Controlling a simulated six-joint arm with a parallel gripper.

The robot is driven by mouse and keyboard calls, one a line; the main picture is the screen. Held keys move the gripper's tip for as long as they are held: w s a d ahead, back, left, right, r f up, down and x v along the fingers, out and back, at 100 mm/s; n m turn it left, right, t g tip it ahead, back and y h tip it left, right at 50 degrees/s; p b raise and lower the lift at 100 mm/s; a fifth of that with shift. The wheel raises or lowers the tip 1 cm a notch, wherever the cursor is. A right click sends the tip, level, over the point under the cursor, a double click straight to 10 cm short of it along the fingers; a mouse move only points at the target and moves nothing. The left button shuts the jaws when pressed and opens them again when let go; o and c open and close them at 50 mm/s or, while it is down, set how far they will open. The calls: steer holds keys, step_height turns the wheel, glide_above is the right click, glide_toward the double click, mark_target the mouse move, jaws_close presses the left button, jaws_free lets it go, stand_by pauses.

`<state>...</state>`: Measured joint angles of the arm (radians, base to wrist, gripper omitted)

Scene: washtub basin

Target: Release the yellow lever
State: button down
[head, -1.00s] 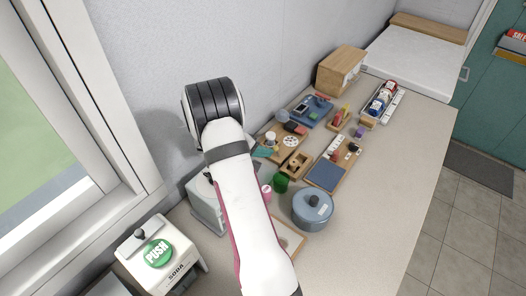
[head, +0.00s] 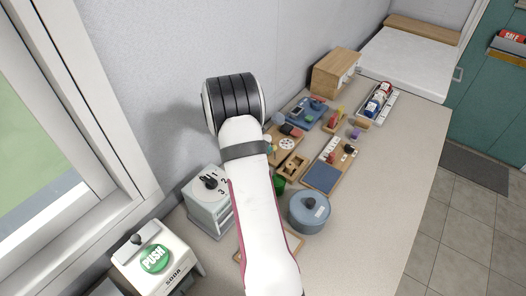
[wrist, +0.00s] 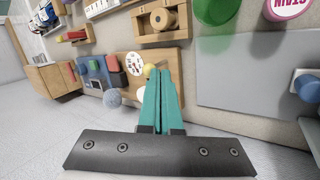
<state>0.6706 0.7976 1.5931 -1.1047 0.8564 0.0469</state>
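A small yellow knob (wrist: 150,70), which looks like the end of the yellow lever, shows in the wrist view on a wooden board (wrist: 178,62) with a white dial (wrist: 134,63). My gripper (wrist: 158,72) has two teal fingers lying together, their tips right beside the yellow knob. I cannot tell whether they touch it. The lever's shaft is hidden behind the fingers. In the head view the board with the dial (head: 287,144) is partly hidden by my arm, and the fingers are hidden too.
A grey box with a black numbered knob (head: 209,182), a white box with a green PUSH button (head: 154,258) and a blue-grey pot (head: 309,212) stand nearer. Other boards and a wooden cabinet (head: 335,72) lie beyond. The right side of the counter (head: 400,165) is clear.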

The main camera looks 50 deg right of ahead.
steer(key=shift+d+r, duration=0.25)
steer(key=shift+d, duration=0.5)
steer(key=shift+d+r, duration=0.2)
steer(key=shift+d, duration=0.55)
steer(key=shift+r, duration=0.1)
steer(key=shift+r, duration=0.7)
step_height(320, 180, up, 10)
steer(key=w, duration=0.1)
steer(key=shift+w+a, duration=0.35)
steer(key=shift+a, duration=0.1)
steer(key=shift+f, duration=0.1)
